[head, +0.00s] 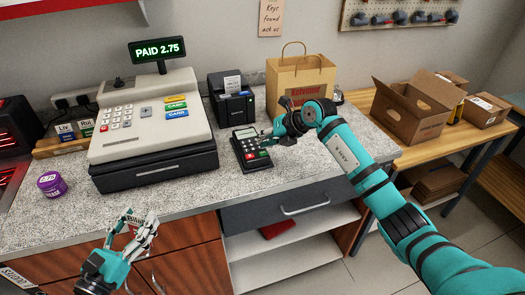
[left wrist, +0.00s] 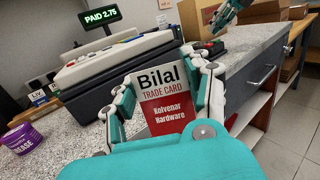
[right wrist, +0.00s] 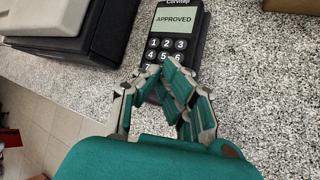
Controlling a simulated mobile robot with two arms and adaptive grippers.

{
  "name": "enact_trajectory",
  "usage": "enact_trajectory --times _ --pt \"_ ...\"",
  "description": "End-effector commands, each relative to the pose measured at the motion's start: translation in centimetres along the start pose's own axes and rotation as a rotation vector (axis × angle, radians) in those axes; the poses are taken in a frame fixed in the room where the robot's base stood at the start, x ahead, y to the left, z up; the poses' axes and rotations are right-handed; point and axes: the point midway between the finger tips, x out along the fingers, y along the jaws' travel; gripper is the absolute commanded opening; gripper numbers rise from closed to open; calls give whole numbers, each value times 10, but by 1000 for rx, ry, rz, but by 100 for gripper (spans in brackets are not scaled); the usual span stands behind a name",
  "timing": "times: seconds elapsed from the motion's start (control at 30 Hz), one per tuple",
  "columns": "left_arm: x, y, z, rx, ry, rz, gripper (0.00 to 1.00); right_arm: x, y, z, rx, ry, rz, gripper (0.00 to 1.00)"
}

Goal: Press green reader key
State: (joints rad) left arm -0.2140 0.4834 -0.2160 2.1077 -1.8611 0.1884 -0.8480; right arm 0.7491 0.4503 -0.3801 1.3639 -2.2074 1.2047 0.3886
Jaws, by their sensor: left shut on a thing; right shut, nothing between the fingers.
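The black card reader (head: 249,148) lies on the counter right of the cash register. In the right wrist view the reader (right wrist: 172,28) shows "APPROVED" on its screen. A green key and a red key show on it in the head view. My right gripper (head: 266,138) is shut and empty, its fingertips over the lower keys; in the right wrist view it hides those keys, so contact cannot be told. My left gripper (head: 139,222) is shut on a red and white trade card (left wrist: 164,95) reading "Bilal", held in front of the counter.
The cash register (head: 150,120) has a display (head: 157,50) reading "PAID 2.75". A receipt printer (head: 232,97) and a paper bag (head: 298,78) stand behind the reader. A purple tub (head: 52,185) is at the left. Cardboard boxes (head: 415,110) sit on the wooden bench.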

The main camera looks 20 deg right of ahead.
Motion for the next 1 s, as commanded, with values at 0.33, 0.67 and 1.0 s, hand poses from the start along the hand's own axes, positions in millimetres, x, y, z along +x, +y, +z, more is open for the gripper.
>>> enact_trajectory --times 0.33,0.67,1.0 --pt "2 0 30 0 0 0 40 -28 20 20 0 -1 0 0" --pt "2 0 39 0 0 0 40 -37 27 27 -1 0 0 0" --pt "2 0 39 0 0 0 40 -37 27 27 0 0 0 0"
